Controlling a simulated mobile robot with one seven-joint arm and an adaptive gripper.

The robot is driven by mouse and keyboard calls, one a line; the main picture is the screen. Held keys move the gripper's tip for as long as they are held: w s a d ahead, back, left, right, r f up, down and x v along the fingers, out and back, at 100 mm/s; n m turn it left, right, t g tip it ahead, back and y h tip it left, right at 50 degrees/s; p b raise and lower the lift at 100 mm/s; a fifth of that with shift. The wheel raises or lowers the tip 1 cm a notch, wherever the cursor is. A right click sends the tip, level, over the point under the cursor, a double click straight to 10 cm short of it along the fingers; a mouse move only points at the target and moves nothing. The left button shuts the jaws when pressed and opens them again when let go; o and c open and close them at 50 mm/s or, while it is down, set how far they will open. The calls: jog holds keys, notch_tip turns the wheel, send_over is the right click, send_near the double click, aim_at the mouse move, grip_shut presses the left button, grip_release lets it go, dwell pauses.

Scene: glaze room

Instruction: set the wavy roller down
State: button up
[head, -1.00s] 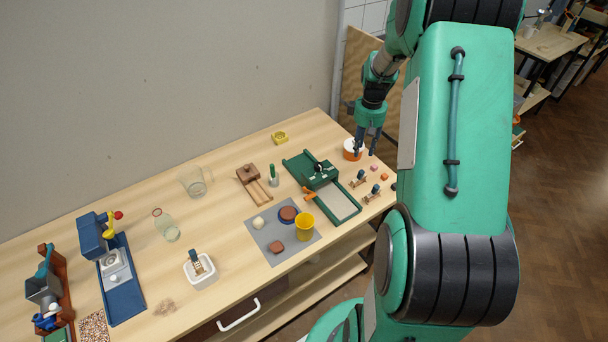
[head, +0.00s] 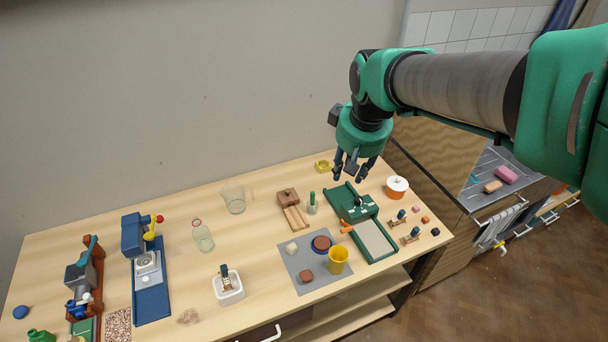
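Two small rollers with wooden bodies and blue handles, the upper roller (head: 397,218) and the lower roller (head: 411,236), lie on the table right of the green press (head: 360,210). A similar wooden piece with a dark blue top (head: 226,280) stands in a white tub (head: 230,294) at the front. The surfaces are too small to tell which is wavy. My gripper (head: 354,174) hangs fingers down over the back of the table, above and behind the green press. Its fingers look spread, and I see nothing between them.
A white and orange lidded pot (head: 397,188) stands right of my gripper. A yellow cup (head: 338,261) and clay lumps are on a grey mat (head: 317,284). Glass vessels (head: 235,200) and a blue machine (head: 146,262) stand left.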

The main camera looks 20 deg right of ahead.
jog(key=s+a+r+t+y, duration=0.1)
jog(key=s+a+r+t, duration=0.1)
jog(key=s+a, duration=0.9)
jog(key=shift+s+a+r, duration=0.35)
jog(key=shift+s+r, duration=0.25)
jog(key=shift+s, duration=0.65)
jog(key=shift+f, duration=0.15)
notch_tip(320, 180, down, 6)
jog(key=b, duration=0.6)
jog(key=shift+f+b, duration=0.15)
jog(key=shift+b, duration=0.15)
